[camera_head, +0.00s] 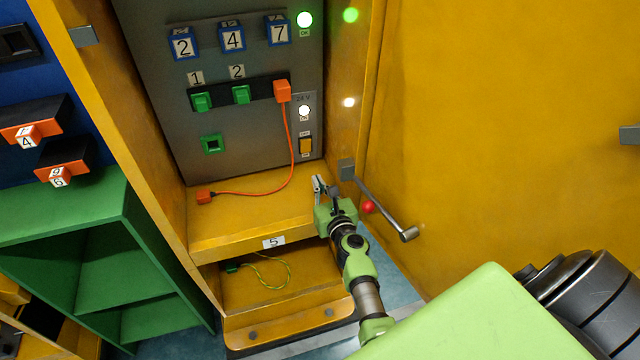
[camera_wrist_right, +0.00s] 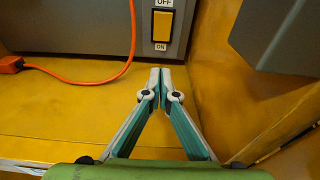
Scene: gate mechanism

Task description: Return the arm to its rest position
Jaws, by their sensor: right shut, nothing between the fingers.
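My right gripper (camera_head: 325,186) is inside the front of the yellow cabinet, above its shelf (camera_head: 240,222) and below the yellow switch. In the right wrist view my right gripper (camera_wrist_right: 160,72) has its fingertips together with nothing between them. The yellow rocker switch (camera_head: 306,146) is on the grey panel (camera_head: 250,135); in the right wrist view the switch (camera_wrist_right: 162,26) stands just beyond the fingertips, apart from them, between OFF and ON labels. A white lamp (camera_head: 304,111) glows above it. My left gripper does not show.
An orange cable (camera_head: 290,140) runs from an orange plug to a block on the shelf. The yellow door (camera_head: 500,120) stands at right; green shelving (camera_head: 100,260) stands at left.

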